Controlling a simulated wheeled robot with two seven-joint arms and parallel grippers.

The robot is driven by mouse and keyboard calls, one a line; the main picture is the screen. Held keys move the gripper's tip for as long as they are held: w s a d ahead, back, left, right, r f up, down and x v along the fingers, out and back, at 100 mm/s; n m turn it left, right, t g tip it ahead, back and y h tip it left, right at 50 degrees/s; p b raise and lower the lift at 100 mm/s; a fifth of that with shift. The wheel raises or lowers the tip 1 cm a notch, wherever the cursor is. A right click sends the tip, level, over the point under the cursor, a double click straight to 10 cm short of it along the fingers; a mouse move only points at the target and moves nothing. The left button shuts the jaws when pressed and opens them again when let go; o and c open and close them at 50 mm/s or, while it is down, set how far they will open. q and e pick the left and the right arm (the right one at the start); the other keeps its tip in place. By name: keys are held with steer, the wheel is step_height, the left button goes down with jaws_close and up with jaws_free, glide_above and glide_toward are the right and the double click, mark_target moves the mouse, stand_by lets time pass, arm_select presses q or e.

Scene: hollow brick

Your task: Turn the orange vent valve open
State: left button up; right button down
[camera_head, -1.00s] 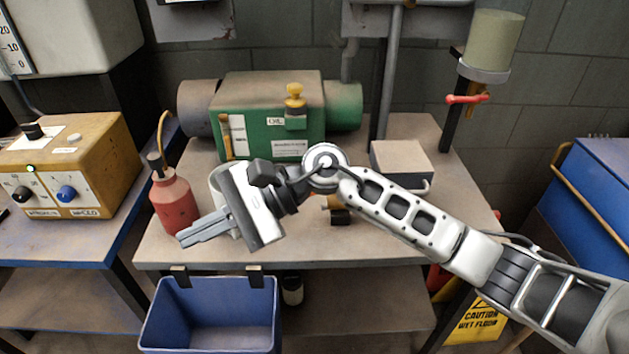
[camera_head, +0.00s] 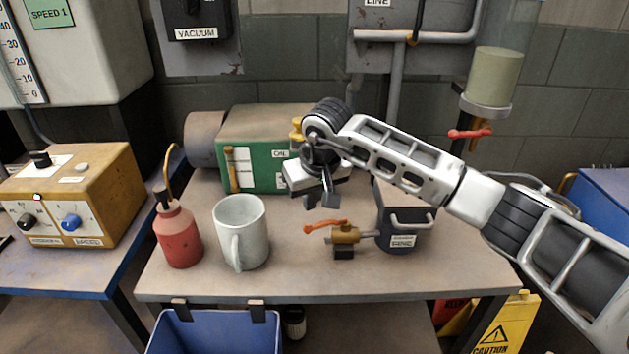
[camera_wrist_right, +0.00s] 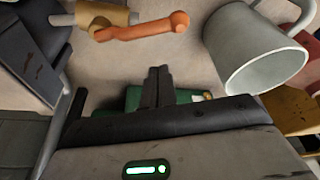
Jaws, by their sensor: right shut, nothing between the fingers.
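The orange valve lever (camera_head: 324,226) sticks out left from a brass valve body (camera_head: 345,235) on a small dark block on the table. A pipe joins the body to a grey box labelled with a tag (camera_head: 403,238). My right gripper (camera_head: 322,200) points down just above and behind the lever, apart from it, shut and empty. In the right wrist view the lever (camera_wrist_right: 150,27) and brass body (camera_wrist_right: 103,15) lie beyond the shut fingertips (camera_wrist_right: 158,72). My left gripper is in neither view.
A grey mug (camera_head: 241,232) and a red oil can (camera_head: 178,235) stand left of the valve. A green motor (camera_head: 262,165) is behind my right gripper. A red-handled tap (camera_head: 470,133) sits under a glass at back right. The table front is clear.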

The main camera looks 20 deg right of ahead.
mark_target(326, 224)
arm_select(q)
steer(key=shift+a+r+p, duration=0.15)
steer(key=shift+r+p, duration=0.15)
steer(key=shift+p, duration=0.65)
arm_select(e)
steer(key=s, duration=0.2)
steer(key=s+f, duration=0.1)
steer(key=shift+s+d, duration=0.2)
steer(key=shift+d, duration=0.05)
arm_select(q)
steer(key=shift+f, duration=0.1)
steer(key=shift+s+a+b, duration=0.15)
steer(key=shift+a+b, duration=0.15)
arm_select(e)
steer(key=shift+s, duration=0.2)
